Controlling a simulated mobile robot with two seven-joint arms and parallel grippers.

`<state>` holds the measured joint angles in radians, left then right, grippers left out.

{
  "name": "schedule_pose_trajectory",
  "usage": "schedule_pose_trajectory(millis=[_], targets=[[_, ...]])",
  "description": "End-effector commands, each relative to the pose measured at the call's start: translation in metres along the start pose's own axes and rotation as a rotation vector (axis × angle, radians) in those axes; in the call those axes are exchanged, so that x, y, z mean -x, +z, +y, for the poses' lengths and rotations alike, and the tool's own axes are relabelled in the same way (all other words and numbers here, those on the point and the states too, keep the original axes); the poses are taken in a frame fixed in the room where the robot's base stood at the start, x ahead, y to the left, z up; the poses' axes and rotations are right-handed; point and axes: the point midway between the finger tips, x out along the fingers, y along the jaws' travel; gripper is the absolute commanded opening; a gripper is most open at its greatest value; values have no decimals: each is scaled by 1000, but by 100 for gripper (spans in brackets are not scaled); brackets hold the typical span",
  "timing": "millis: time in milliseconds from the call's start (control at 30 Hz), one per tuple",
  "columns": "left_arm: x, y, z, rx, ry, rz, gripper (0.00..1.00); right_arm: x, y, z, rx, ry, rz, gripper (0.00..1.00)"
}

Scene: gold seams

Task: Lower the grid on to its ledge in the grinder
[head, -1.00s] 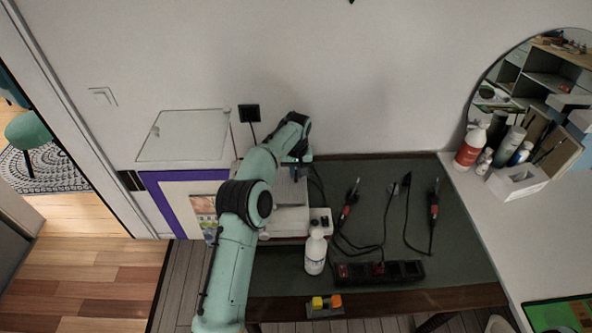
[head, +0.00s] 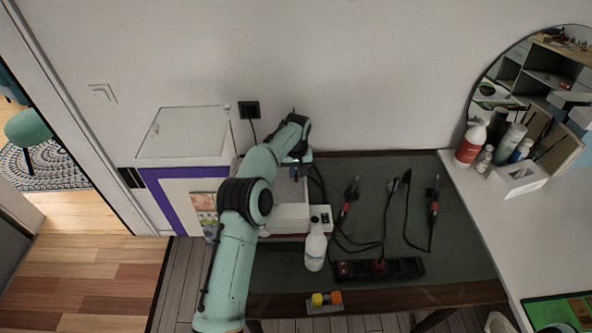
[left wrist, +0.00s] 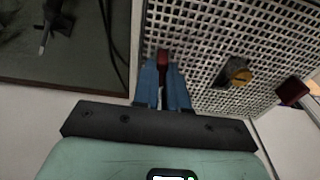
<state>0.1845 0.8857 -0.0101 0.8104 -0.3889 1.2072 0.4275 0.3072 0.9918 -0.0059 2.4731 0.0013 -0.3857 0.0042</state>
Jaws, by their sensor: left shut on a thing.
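The grid (left wrist: 205,42) is a pale perforated plate that fills the upper right of the left wrist view. A dark red tab stands on it, and my left gripper (left wrist: 162,72) is shut on this tab with its blue fingers. A second dark red tab (left wrist: 292,91) shows at the grid's right side. A brass-coloured piece (left wrist: 238,72) shows in an opening near the grid's middle. The white grinder (head: 289,217) stands on the table in the head view, with my left gripper (head: 298,168) over its back part. The ledge is hidden, so I cannot tell whether the grid touches it. My right gripper is out of view.
A white bottle (head: 315,247) stands close in front of the grinder. A black power strip (head: 380,268) and cabled tools (head: 434,200) lie to the right on the dark green tabletop (head: 460,240). A white cabinet (head: 184,140) stands to the left.

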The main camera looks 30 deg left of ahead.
Motion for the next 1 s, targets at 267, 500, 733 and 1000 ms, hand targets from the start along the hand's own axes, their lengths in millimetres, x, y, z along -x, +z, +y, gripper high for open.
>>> schedule_pose_trajectory(millis=[267,500,733,1000], targets=[[-1,0,0,0,0,1,0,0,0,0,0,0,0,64],[-1,0,0,0,0,1,42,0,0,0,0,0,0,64],[1,0,0,0,0,1,42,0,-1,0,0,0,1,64],[18,-3,0,0,1,3,42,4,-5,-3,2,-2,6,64]])
